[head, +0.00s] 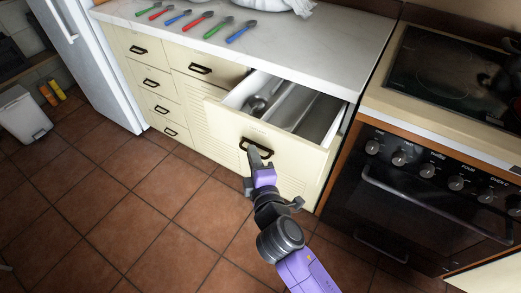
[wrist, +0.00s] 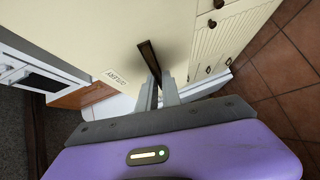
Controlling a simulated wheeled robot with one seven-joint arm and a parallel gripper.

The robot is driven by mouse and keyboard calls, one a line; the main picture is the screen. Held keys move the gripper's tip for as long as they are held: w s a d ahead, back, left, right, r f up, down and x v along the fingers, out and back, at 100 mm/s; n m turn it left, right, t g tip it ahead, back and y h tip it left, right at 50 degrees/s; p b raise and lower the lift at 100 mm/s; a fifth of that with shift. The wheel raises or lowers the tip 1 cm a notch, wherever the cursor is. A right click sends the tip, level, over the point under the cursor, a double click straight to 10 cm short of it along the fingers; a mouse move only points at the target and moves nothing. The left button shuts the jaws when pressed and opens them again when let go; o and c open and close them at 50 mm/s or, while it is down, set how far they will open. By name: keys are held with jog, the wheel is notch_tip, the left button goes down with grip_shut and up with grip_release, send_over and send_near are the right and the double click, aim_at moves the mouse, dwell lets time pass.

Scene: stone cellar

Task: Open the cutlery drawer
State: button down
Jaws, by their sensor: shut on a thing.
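The cutlery drawer (head: 228,121) is cream-fronted and stands pulled out from the cabinet, under the white worktop. Its inside shows grey compartments, with some metal cutlery (head: 257,104) in the left part. My gripper (head: 254,153) is shut on the dark drawer handle (head: 246,144) at the middle of the front. In the wrist view my gripper (wrist: 160,88) holds the dark handle (wrist: 149,57) between its fingers. A small printed label (wrist: 115,77) is on the drawer front beside the handle there.
Several coloured spoons (head: 196,21) lie on the worktop (head: 320,40). A black-fronted oven (head: 420,200) stands close on the right. More shut drawers (head: 152,84) are on the left. A white fridge (head: 95,60) and a bin (head: 24,115) stand farther left. The tiled floor in front is clear.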

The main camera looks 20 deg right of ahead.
jog(key=s+a+b, duration=0.2)
jog(key=s+a, duration=0.2)
jog(key=a, duration=0.2)
jog(key=shift+s, duration=0.2)
jog(key=c, duration=1.5)
grip_release()
jog(key=shift+c, duration=0.2)
jog(key=s+a+r, duration=0.1)
jog(key=s, duration=0.6)
jog(key=shift+s, duration=0.3)
jog(key=shift+a, duration=0.1)
